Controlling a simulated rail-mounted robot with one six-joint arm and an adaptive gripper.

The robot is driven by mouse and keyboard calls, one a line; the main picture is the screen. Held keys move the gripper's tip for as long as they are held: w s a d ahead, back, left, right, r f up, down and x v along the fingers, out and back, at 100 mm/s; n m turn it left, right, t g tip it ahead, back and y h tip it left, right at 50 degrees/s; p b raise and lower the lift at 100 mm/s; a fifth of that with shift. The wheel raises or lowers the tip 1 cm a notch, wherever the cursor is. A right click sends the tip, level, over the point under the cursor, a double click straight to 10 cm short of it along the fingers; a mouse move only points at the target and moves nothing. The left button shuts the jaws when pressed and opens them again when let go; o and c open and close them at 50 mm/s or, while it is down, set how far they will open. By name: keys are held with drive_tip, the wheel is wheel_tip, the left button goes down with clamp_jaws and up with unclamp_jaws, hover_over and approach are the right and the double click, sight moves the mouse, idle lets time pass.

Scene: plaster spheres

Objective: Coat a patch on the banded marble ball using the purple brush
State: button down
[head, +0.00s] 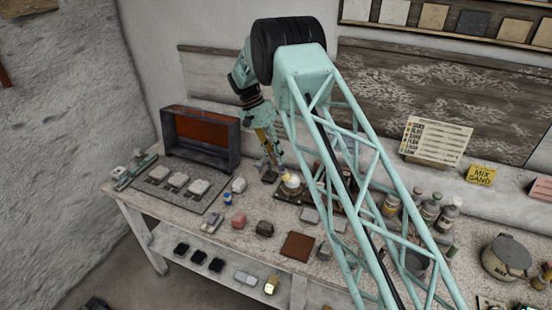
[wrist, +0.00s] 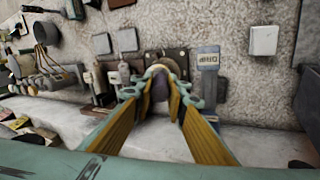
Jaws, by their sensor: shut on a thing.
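My gripper (head: 272,160) reaches down over the back of the workbench, just left of a pale cream ball (head: 291,182) on a dark base (head: 286,194). In the wrist view my gripper (wrist: 163,98) is shut on a purple thing, which looks like the brush (wrist: 160,86). The fingers hide its sides. A rounded pale edge, likely the banded marble ball (wrist: 161,68), shows just beyond the brush. I cannot tell whether brush and ball touch. The bands and any coated patch are too small to make out.
A dark open box with a red-brown inside (head: 201,137) stands at the back left. Pale blocks lie on a grey tray (head: 154,193). Bottles (head: 430,207) and a lidded pot (head: 506,258) stand right. A labelled grey holder (wrist: 208,62) is close right of my fingers.

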drive_tip(key=shift+d, duration=0.1)
drive_tip(key=shift+s+d+r, duration=0.15)
drive_tip(key=shift+s+d, duration=0.1)
drive_tip(key=shift+d, duration=0.25)
drive_tip(key=shift+s+d, duration=0.1)
drive_tip(key=shift+d, duration=0.05)
idle(0.3)
drive_tip(key=shift+s+d+r+b, duration=0.15)
drive_tip(key=shift+s+d+b, duration=0.1)
drive_tip(key=shift+d+b, duration=0.25)
drive_tip(key=shift+a, duration=0.1)
drive_tip(key=shift+w+a+f, duration=0.15)
drive_tip(key=shift+a+f, duration=0.05)
drive_tip(key=shift+a, duration=0.3)
drive_tip(key=shift+w+a+r, duration=0.1)
idle(0.4)
